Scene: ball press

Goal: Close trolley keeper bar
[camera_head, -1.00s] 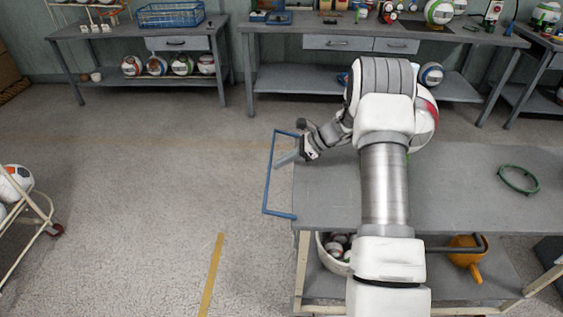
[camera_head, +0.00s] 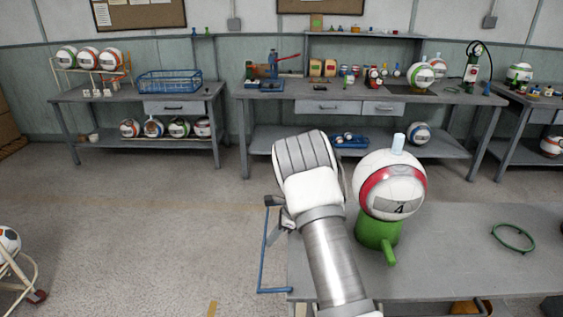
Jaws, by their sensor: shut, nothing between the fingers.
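The trolley (camera_head: 455,270) has a grey top, at the lower right of the head view. The keeper bar is a thin blue frame (camera_head: 263,250) standing out past the trolley's left edge, its lower end meeting that edge. My gripper (camera_head: 272,201) is at the far upper end of the bar, shut and empty. My arm hides part of the gripper and the bar's far end, so I cannot tell whether they touch. A white and red ball (camera_head: 392,185) sits on a green holder (camera_head: 377,232) on the trolley top, with a pale blue piece on the ball.
A green ring (camera_head: 513,238) lies on the trolley's right part. Workbenches (camera_head: 340,92) with balls and tools line the back wall. A ball rack (camera_head: 20,275) stands at the lower left. The floor left of the bar is clear.

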